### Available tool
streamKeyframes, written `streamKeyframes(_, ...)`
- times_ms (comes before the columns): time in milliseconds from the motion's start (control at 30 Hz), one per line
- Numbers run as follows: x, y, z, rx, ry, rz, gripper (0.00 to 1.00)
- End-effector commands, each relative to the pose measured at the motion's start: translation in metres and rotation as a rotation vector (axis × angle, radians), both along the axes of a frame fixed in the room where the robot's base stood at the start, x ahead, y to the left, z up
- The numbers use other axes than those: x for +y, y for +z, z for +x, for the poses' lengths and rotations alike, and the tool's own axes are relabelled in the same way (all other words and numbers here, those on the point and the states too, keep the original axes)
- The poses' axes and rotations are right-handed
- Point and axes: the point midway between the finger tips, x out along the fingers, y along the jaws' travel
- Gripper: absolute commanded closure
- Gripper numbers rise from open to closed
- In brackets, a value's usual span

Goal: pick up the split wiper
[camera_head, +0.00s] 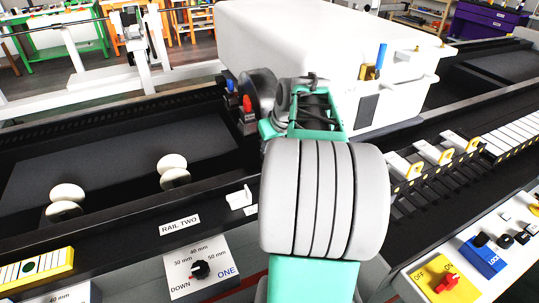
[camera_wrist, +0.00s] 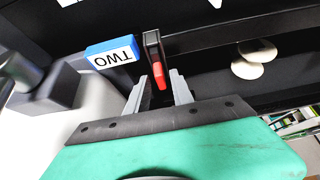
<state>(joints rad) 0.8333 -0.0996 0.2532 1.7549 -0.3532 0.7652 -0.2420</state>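I cannot tell for sure which thing is the split wiper. In the wrist view, a dark upright piece with a red tip (camera_wrist: 159,78) stands between the two grey fingers of my gripper (camera_wrist: 159,76). The fingers are apart, with a gap visible on each side of the red tip, so my gripper is open. A red-tipped piece (camera_head: 247,104) also shows in the head view, just left of my arm's end. My arm hides the fingers in the head view.
A blue block marked TWO (camera_wrist: 112,55) is close left of the fingers. A large white housing (camera_head: 310,45) stands behind my arm. Pale round knobs (camera_head: 174,165) stand on the dark rail bed. A dial panel (camera_head: 200,268) and a yellow switch box (camera_head: 440,281) are in front.

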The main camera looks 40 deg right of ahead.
Motion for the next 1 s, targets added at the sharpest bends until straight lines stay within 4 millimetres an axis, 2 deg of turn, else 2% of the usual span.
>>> streamKeyframes(100,-0.0012,-0.0086,0.0041,0.000,0.000,0.000,0.72)
streamKeyframes(400,-0.0016,-0.0086,0.0051,-0.001,0.000,0.000,0.72)
streamKeyframes(1000,-0.0015,-0.0086,0.0049,0.000,-0.001,0.000,0.97)
